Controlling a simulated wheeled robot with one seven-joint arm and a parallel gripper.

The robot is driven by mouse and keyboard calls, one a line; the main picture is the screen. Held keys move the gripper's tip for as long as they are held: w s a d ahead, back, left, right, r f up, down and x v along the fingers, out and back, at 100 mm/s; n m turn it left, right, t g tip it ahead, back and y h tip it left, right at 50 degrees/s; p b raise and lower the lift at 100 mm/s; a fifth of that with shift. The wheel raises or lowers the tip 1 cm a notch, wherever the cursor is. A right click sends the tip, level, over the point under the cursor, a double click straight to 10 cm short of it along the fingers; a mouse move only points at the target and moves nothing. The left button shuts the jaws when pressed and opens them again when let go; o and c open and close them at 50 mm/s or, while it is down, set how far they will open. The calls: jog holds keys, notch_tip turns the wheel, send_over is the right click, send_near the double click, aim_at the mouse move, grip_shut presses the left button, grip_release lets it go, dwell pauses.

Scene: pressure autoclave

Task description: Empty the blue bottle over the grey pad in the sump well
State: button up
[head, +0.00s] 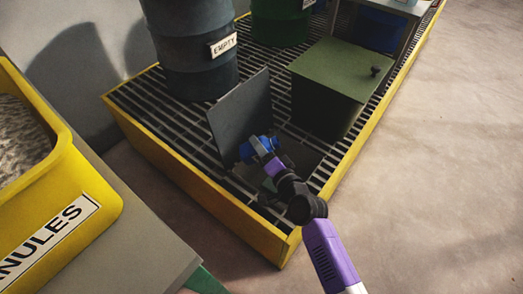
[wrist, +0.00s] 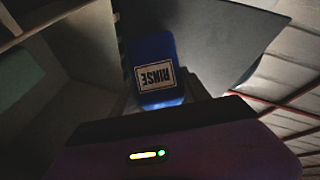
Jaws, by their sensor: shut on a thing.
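The blue bottle (head: 246,151) is held by my gripper (head: 259,147) over the opening of the sump well (head: 292,157), in front of a raised dark plate (head: 240,112). In the wrist view the bottle (wrist: 152,52) shows a white label reading RINSE upside down. The bottle's mouth is not visible, and I cannot tell whether liquid is running out. I cannot make out the grey pad clearly; the well is dark and partly covered by my arm.
A yellow-edged spill deck (head: 200,208) with a dark grating surrounds the well. A blue drum marked EMPTY (head: 198,75), a green drum (head: 280,22) and a green-topped box (head: 342,68) stand on it. A yellow granules bin (head: 95,185) is at left. The floor at right is clear.

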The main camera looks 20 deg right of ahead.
jog(key=shift+f+m+t+y+b, duration=0.3)
jog(key=shift+f+m+b, duration=0.45)
jog(key=shift+b, duration=1.65)
jog(key=shift+f+m+t+y+b, duration=0.3)
jog(key=shift+m+b, duration=0.85)
jog(key=shift+b, duration=1.2)
jog(key=shift+d+m+b, duration=0.15)
jog(key=shift+m+b, duration=0.15)
jog(key=shift+b, duration=0.2)
jog(key=shift+r, duration=0.15)
jog(key=shift+s+d+r+m+t, duration=0.1)
jog(key=shift+r+m+t, duration=0.15)
jog(key=shift+m, duration=0.3)
jog(key=shift+w+d+r+m+t, duration=0.1)
jog(key=shift+d+r+m+t, duration=0.1)
jog(key=shift+m+t, duration=0.3)
jog(key=shift+s+d+r+m+t, duration=0.1)
jog(key=shift+r+m+t, duration=0.1)
jog(key=shift+m, duration=0.45)
jog(key=shift+d+r+m, duration=0.1)
jog(key=shift+r+m, duration=0.1)
jog(key=shift+m, duration=0.2)
